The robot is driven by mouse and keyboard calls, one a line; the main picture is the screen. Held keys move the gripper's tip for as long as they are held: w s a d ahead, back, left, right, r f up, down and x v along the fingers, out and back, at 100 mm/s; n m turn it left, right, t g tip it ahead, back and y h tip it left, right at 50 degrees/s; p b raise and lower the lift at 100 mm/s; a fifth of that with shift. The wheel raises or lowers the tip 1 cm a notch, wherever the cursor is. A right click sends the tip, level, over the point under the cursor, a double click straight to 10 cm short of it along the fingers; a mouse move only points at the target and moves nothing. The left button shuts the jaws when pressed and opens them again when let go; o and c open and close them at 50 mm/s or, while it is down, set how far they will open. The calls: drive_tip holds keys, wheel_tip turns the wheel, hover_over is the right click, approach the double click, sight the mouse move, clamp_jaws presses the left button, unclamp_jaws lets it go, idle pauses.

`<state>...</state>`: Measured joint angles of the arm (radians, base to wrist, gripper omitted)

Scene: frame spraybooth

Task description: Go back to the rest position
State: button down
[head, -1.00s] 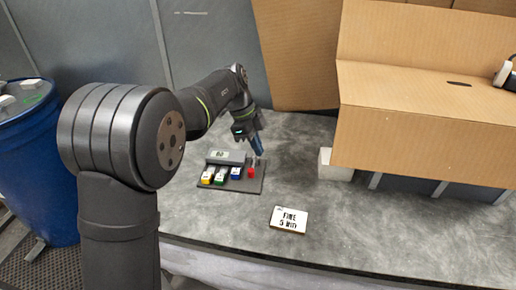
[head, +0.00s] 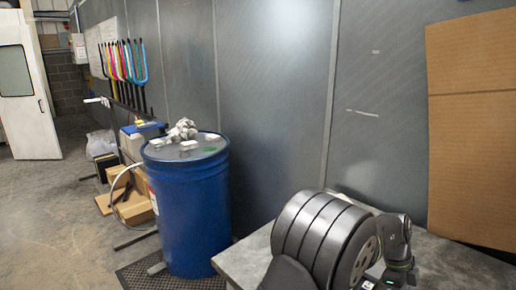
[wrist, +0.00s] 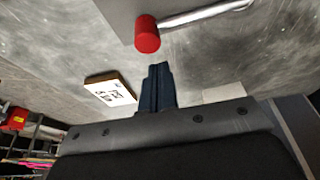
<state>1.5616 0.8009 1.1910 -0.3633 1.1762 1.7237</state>
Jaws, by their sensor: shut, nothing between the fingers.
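My gripper (wrist: 158,88) shows in the wrist view with its dark blue fingers together and nothing between them. A red cylinder (wrist: 147,34) with a metal rod is just beyond the fingertips, apart from them. A white card with black lettering (wrist: 111,90) lies on the grey table (wrist: 60,45) to the left of the fingers. In the head view my gripper is out of sight; only part of my arm shows at the lower right.
In the head view a blue drum (head: 188,205) with crumpled items on its lid stands left of the table (head: 245,262). Cardboard (head: 472,130) leans at the right. Boxes (head: 130,205) stand on the floor at the left. The wrist view shows shelving at the lower left.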

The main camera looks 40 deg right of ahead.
drive_tip(key=shift+s+d+n+h, duration=0.2)
drive_tip(key=shift+s+d+n, duration=0.15)
drive_tip(key=shift+n, duration=0.25)
drive_tip(key=shift+s+d+n+h, duration=0.2)
drive_tip(key=shift+s+n, duration=0.15)
drive_tip(key=shift+n, duration=0.25)
drive_tip(key=shift+w, duration=0.1)
